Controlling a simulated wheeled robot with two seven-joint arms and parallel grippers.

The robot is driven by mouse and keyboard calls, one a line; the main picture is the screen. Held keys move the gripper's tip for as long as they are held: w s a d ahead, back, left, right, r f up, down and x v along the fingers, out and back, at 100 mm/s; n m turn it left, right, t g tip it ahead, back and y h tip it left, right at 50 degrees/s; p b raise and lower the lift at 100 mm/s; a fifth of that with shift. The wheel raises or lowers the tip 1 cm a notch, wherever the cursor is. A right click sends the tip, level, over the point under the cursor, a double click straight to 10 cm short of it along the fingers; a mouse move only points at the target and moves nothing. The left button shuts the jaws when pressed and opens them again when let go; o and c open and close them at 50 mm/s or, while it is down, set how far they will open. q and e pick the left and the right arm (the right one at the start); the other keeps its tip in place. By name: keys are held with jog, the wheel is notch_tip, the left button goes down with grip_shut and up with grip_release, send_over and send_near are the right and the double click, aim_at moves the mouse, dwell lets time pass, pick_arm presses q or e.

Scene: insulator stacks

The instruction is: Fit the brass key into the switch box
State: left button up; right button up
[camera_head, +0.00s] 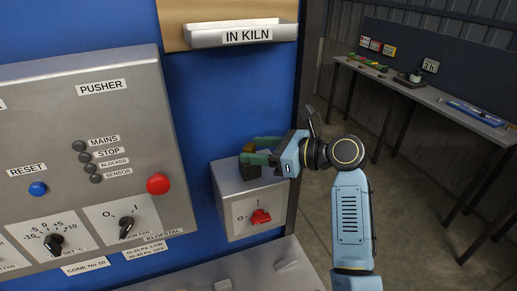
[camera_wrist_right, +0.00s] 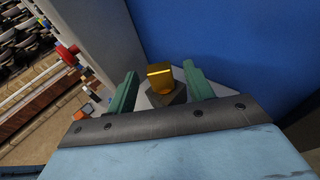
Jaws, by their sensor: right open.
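The switch box (camera_head: 228,196) is a pale grey box on the blue wall, with a red switch (camera_head: 261,217) marked 0 and I on its front. A dark block (camera_head: 250,171) stands on its top. The brass key (camera_head: 249,148) shows as a small gold piece at the block's top; in the wrist view the key (camera_wrist_right: 160,75) stands upright in the dark block (camera_wrist_right: 172,96). My right gripper (camera_head: 248,151) is open, its green fingers on either side of the key, with gaps visible in the wrist view. The key's lower part is hidden. My left gripper is out of view.
A grey control panel (camera_head: 110,120) with a red button (camera_head: 158,184) and knobs stands left of the box. The IN KILN tray (camera_head: 242,34) hangs above. A grey ledge (camera_head: 250,270) lies below. A long bench (camera_head: 425,92) stands at the right, beyond open floor.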

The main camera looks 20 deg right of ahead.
jog(key=b+v, duration=0.1)
jog(key=v, duration=1.2)
jog(key=shift+s+d, duration=0.15)
